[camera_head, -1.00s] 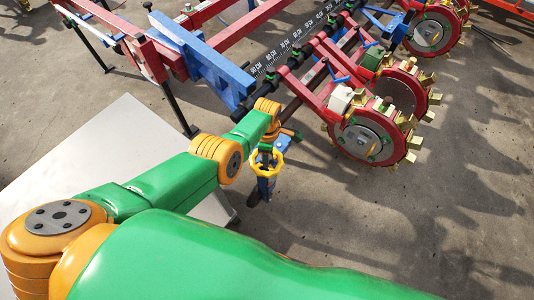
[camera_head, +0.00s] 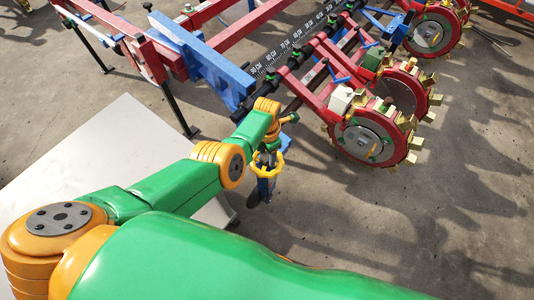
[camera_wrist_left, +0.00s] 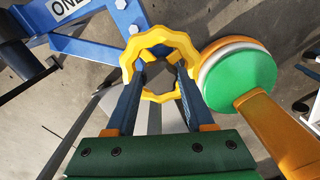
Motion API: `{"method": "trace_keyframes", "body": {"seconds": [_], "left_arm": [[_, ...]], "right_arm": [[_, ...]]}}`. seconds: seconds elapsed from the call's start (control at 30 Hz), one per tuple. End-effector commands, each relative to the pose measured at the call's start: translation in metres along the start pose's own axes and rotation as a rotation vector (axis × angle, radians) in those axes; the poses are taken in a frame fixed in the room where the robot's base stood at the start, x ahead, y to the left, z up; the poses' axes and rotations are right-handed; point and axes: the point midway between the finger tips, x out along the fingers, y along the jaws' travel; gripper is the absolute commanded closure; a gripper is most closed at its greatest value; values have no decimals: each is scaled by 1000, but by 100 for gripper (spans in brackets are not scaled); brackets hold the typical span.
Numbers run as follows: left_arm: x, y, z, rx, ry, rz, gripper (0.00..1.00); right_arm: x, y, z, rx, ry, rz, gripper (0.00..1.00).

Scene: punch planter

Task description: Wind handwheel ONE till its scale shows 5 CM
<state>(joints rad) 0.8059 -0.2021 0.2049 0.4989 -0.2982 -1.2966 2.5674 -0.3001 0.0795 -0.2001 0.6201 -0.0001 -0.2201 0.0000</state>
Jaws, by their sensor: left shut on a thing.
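Handwheel ONE (camera_wrist_left: 162,47) is a yellow ring with a wavy rim, seen from close in the left wrist view. A blue arm beside it carries a white "ONE" plate (camera_wrist_left: 68,8), partly cut off. I cannot see a readable scale for this wheel in either view.
Red toothed punch wheels (camera_head: 375,138) stand to the right on red arms. A black bar with a white centimetre scale (camera_head: 297,54) runs behind them, next to blue beams (camera_head: 200,58). A pale flat panel (camera_head: 110,140) lies below my left arm. The concrete floor at right is clear.

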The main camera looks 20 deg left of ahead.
Motion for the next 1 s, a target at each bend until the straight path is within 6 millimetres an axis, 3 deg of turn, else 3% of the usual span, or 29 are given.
{"method": "trace_keyframes", "body": {"seconds": [0.63, 0.67, 0.77, 1.0], "left_arm": [[-1, 1, 1, -49, -3, 2, 100], [-1, 1, 1, -49, -3, 2, 44], [-1, 1, 1, -49, -2, 1, 17], [0, 0, 0, -48, -1, 1, 17]], "right_arm": [[0, 0, 0, 0, 0, 0, 37], [0, 0, 0, 0, 0, 0, 37], [0, 0, 0, 0, 0, 0, 37], [0, 0, 0, 0, 0, 0, 37]]}}
